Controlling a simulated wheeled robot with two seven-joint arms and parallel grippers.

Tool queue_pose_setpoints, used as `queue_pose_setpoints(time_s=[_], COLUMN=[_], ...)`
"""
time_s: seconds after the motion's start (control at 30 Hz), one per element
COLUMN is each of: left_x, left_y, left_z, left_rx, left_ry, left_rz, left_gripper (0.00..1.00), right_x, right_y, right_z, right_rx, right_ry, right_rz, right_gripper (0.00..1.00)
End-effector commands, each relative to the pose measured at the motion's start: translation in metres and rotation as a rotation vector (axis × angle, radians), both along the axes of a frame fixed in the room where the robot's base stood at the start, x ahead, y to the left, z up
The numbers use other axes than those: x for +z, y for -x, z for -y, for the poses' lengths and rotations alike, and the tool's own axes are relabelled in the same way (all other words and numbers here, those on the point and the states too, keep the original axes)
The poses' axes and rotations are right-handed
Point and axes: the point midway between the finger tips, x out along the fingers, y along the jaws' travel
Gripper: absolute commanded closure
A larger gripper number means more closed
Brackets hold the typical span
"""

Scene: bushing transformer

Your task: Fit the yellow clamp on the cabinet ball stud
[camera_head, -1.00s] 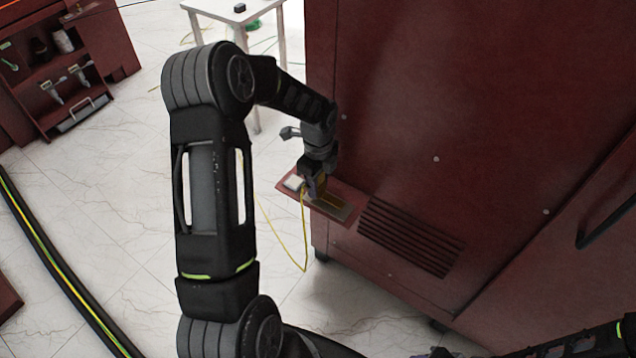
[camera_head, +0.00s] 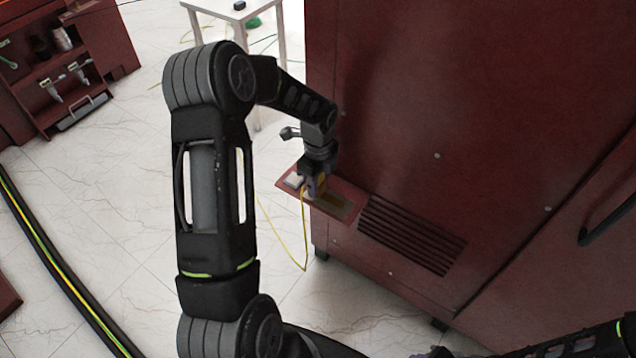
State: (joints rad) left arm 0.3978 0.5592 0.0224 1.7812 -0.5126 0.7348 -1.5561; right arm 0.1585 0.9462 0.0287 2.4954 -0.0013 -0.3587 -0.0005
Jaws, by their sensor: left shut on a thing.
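The red cabinet (camera_head: 420,110) fills the right half of the head view. My left gripper (camera_head: 315,190) is at this panel, shut on a small yellow piece, the yellow clamp (camera_head: 320,182), mostly hidden by the fingers. A yellow cable (camera_head: 305,240) hangs down from the gripper. The ball stud cannot be made out, so I cannot tell whether the clamp touches it. My right gripper is not clearly seen.
A louvred vent (camera_head: 410,235) lies right of the panel. A white table (camera_head: 240,15) stands behind. A red tool shelf (camera_head: 65,70) is at the upper left. A thick black cable with a yellow-green stripe (camera_head: 50,260) lies on the pale floor.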

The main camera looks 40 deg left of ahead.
Motion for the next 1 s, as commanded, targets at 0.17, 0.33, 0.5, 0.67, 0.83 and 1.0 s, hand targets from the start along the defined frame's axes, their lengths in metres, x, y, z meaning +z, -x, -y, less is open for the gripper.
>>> queue_pose_setpoints(time_s=[0.17, 0.33, 0.5, 0.67, 0.83, 1.0], left_x=[-0.0021, -0.0033, -0.0033, -0.0034, -0.0041, 0.0029], left_y=[-0.0005, -0.0005, -0.0004, -0.0002, 0.0004, -0.0003], left_z=[-0.0001, -0.0002, -0.0001, -0.0001, 0.0, -0.0003], left_rx=[0.0, 0.0, 0.0, 0.0, 0.0, 0.0], left_ry=[0.0, 0.0, 0.0, 0.0, 0.0, -0.001], left_rz=[0.001, 0.001, 0.001, 0.001, -0.001, 0.001], left_gripper=[1.0, 0.66, 0.52, 0.42, 0.42, 0.42], right_x=[-0.0018, -0.0026, -0.0024, -0.0025, -0.0026, -0.0022], right_y=[0.0, 0.0, 0.0, 0.0, 0.0, 0.0], right_z=[0.0, 0.0, 0.0, 0.0, 0.0002, 0.0002], right_rx=[0.0, 0.0, 0.0, 0.0, 0.001, 0.001], right_ry=[0.0, 0.0, 0.0, 0.0, 0.0, 0.0], right_rz=[0.0, 0.0, 0.0, 0.0, 0.0, 0.0], right_gripper=[0.64, 0.64, 0.64, 0.64, 0.64, 0.64])
